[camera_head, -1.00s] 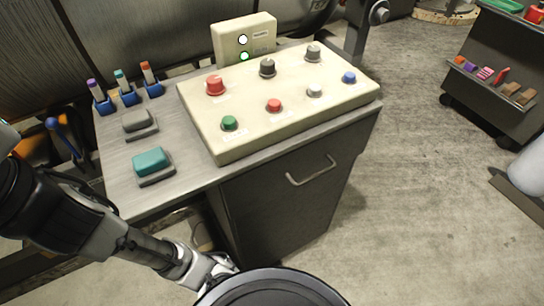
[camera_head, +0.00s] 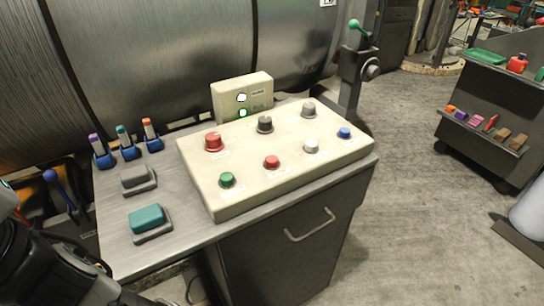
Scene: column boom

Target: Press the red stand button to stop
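A cream control panel (camera_head: 240,193) lies on top of a grey cabinet. A small red button (camera_head: 272,162) sits in its front row, between a green button (camera_head: 227,180) and a white one (camera_head: 311,146). A larger red knob or button (camera_head: 213,141) stands behind at the left. The labels are too small to read, so I cannot tell which red one is the stand button. Part of my arm shows at the lower left, apart from the panel. My gripper is out of view.
An upright indicator box (camera_head: 242,98) with a lit green lamp stands behind the panel. Teal (camera_head: 147,218) and grey (camera_head: 136,178) blocks and several markers in blue holders (camera_head: 129,151) occupy the cabinet's left side. A dark cart (camera_head: 500,100) stands right. Floor between is clear.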

